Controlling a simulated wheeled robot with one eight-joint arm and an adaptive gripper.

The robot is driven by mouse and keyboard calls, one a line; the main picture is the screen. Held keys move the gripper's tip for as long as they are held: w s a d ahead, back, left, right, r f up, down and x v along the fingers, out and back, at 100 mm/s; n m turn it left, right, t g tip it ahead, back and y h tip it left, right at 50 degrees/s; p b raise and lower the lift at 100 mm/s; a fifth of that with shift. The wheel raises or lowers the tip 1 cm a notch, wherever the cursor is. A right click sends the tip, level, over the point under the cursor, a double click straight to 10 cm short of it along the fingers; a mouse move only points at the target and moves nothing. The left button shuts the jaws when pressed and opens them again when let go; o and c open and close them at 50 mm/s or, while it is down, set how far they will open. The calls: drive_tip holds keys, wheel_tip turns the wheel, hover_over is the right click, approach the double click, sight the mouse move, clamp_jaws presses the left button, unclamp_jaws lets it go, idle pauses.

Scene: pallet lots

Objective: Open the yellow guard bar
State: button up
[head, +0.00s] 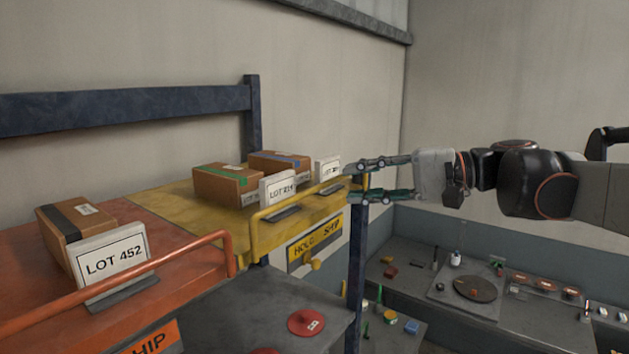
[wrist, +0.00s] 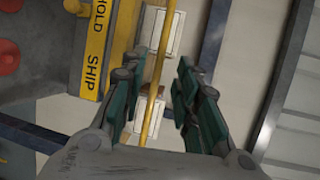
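The yellow guard bar (head: 298,202) runs along the front of the yellow shelf (head: 163,207) in the head view and looks closed across it. In the wrist view the bar (wrist: 152,75) passes between my gripper's two fingers, nearer the left one. My gripper (head: 352,182) is at the bar's right end in the head view. Its fingers are spread apart, with a gap beside the bar in the wrist view (wrist: 155,85). I see no grip on the bar. A HOLD/SHIP plate (head: 316,243) with a yellow knob (head: 313,264) is below the bar.
Boxes (head: 227,184) and lot cards (head: 277,189) stand behind the yellow bar. An orange guard bar (head: 130,275) fronts the orange shelf at left, with a LOT 452 card (head: 112,255). A dark blue post (head: 356,260) stands just below my gripper. A cluttered bench (head: 500,311) lies lower right.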

sight(327, 185)
drive_tip(key=p+x, duration=0.1)
drive_tip(key=x, duration=0.4)
drive_tip(key=shift+a, duration=0.45)
drive_tip(key=shift+w+a+f, duration=0.2)
drive_tip(key=shift+w+a, duration=0.05)
drive_tip(key=shift+a, duration=0.4)
drive_tip(key=shift+c, duration=0.3)
clamp_jaws()
